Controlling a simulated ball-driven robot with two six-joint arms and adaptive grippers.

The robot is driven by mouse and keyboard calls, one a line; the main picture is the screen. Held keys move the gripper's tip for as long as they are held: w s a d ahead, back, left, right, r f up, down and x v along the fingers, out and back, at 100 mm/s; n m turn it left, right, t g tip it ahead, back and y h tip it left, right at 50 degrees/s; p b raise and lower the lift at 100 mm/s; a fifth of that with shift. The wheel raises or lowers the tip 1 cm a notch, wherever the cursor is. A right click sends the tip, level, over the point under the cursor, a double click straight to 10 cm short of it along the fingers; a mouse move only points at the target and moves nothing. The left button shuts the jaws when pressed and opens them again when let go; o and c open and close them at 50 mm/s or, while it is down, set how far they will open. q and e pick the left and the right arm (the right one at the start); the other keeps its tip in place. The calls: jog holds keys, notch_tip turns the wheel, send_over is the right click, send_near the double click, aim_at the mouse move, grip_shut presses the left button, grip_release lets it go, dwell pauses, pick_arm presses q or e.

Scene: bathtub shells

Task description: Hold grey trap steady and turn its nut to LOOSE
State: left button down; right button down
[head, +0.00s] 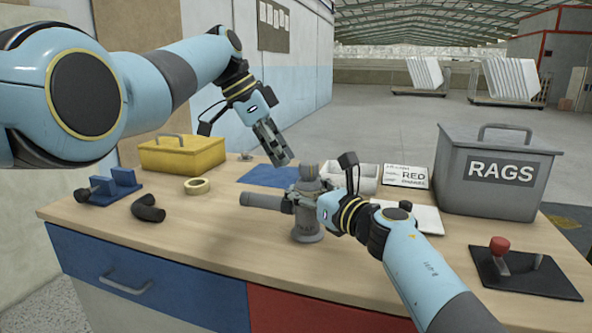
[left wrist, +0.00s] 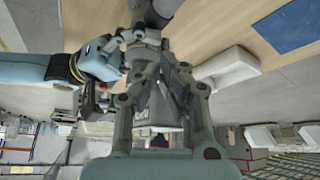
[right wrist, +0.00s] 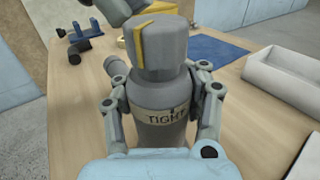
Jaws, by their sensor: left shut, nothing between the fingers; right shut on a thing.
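The grey trap (head: 306,215) stands upright on the workbench, with a side pipe (head: 263,202) pointing left. Its nut (head: 309,171) is on top. In the right wrist view the nut (right wrist: 160,48) has a yellow mark on its left side, and a band on the body below reads TIGHT (right wrist: 168,115). My right gripper (head: 322,205) is shut on the trap's body, one finger on each side below the nut. My left gripper (head: 286,160) is shut and empty, just above and left of the nut, apparently apart from it. In the left wrist view its fingers partly hide what lies beyond.
A grey RAGS bin (head: 490,175) stands at the right. A yellow box (head: 183,154), tape roll (head: 197,186), black elbow (head: 148,208) and blue holder (head: 118,184) lie left. A white tray (head: 350,178) is behind the trap. A red-knobbed lever (head: 500,255) is front right.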

aim_at(309, 168)
pick_arm(q)
notch_tip(309, 168, up, 6)
jog(key=shift+f, duration=0.1)
dwell(0.4)
jog(key=s+d+r, duration=0.1)
jog(key=s+r, duration=0.1)
jog(key=s, duration=0.1)
jog(key=shift+s+d+f, duration=0.1)
jog(key=shift+f, duration=1.25)
jog(key=shift+s+d+f, duration=0.15)
jog(key=shift+f, duration=1.2)
jog(key=shift+s+d+f, duration=0.1)
jog(key=shift+f, duration=1.25)
jog(key=shift+w+d, duration=0.1)
jog(key=shift+d, duration=0.05)
